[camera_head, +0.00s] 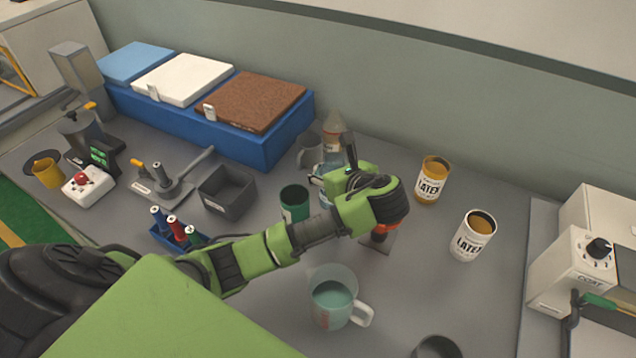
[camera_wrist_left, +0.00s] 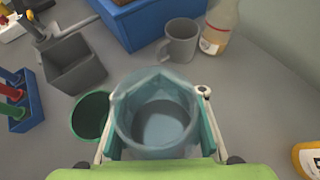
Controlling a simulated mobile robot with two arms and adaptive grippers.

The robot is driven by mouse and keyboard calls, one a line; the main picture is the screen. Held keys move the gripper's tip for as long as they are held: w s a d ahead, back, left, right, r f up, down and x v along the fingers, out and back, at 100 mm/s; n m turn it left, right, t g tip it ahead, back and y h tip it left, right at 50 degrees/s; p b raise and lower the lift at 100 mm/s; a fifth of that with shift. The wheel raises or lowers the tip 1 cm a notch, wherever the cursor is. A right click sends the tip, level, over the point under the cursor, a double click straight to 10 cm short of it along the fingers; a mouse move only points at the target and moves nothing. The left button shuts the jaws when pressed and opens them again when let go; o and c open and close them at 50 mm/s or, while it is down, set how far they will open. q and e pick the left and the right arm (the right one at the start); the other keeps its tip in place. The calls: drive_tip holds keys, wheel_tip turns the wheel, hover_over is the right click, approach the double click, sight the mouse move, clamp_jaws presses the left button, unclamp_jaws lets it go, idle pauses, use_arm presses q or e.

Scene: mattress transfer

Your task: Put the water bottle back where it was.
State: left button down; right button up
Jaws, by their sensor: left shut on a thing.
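The water bottle (camera_wrist_left: 155,125), clear and bluish with liquid inside, fills the middle of the left wrist view, seen from above into its round opening. My left gripper (camera_wrist_left: 158,132) is shut on it, one finger on each side. In the head view the bottle (camera_head: 325,201) is mostly hidden behind my left gripper (camera_head: 331,181). It is close to a green can (camera_head: 294,204) on its left. I cannot tell whether its base touches the table. My right gripper is not in view.
A grey mug (camera_head: 309,150) and a cream-labelled bottle (camera_head: 333,130) stand behind. A glass mug (camera_head: 333,300) stands in front; yellow (camera_head: 432,180) and white (camera_head: 473,235) latex cans stand right. A grey bin (camera_head: 228,193) and tool rack (camera_head: 163,238) are left.

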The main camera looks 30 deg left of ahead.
use_arm(q)
drive_tip(key=f, duration=0.2)
drive_tip(key=w+a+f, duration=0.1)
drive_tip(key=f, duration=0.1)
drive_tip(key=w+a+f+p, duration=0.1)
drive_tip(key=f, duration=0.1)
drive_tip(key=shift+a+f, duration=0.15)
drive_tip(key=shift+f, duration=0.05)
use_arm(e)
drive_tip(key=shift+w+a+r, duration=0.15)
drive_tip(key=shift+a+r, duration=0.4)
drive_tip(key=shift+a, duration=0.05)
use_arm(q)
drive_tip(key=shift+f, duration=0.15)
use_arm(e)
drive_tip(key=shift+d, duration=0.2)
use_arm(q)
drive_tip(key=c, duration=1.6)
unclamp_jaws()
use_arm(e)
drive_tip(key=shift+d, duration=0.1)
